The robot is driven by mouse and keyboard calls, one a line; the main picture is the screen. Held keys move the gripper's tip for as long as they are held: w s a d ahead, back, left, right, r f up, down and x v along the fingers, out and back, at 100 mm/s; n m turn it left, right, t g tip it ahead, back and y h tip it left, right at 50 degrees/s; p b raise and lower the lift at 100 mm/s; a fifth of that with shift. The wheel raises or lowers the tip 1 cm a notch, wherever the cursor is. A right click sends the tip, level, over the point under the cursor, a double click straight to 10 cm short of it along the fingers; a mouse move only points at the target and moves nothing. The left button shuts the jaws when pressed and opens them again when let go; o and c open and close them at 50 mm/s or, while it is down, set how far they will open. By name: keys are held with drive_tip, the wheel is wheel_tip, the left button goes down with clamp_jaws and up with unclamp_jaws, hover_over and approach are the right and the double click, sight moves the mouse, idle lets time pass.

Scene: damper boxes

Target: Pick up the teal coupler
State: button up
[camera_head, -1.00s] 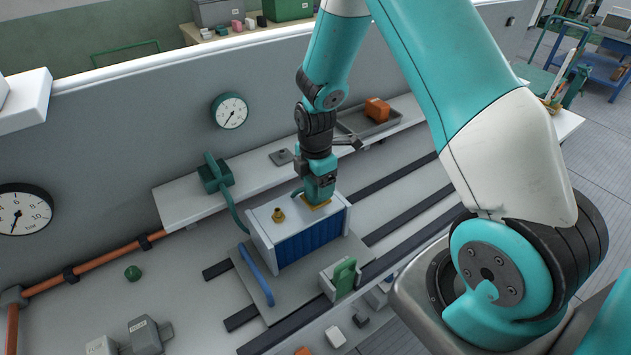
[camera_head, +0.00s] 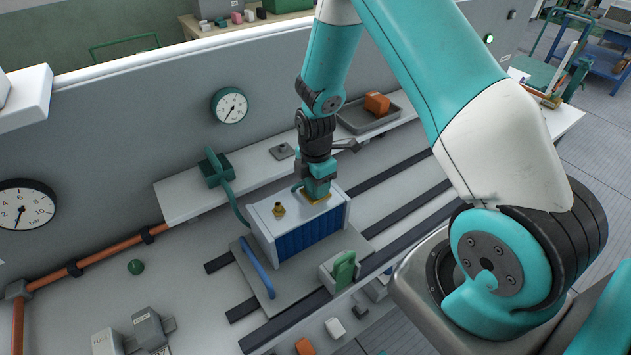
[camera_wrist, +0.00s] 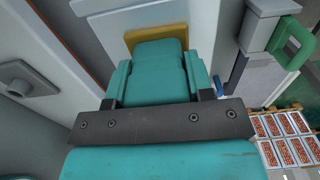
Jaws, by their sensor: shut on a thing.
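The teal coupler (camera_head: 318,188) stands on the yellow plate (camera_head: 314,198) on top of a pale box with a blue ribbed side (camera_head: 305,240). I cannot tell whether it touches the plate. My gripper (camera_head: 317,180) points down at it. In the wrist view my gripper (camera_wrist: 157,85) is shut on the teal coupler (camera_wrist: 157,60), with the yellow plate (camera_wrist: 133,40) behind it. The coupler's lower end is hidden there.
A blue handle (camera_head: 258,267) and a green-handled clamp (camera_head: 344,270) flank the box.

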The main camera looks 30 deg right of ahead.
wheel_tip(320, 180, up, 20)
drive_tip(key=b, duration=0.4)
drive_tip(key=shift+f, duration=0.1)
idle(0.6)
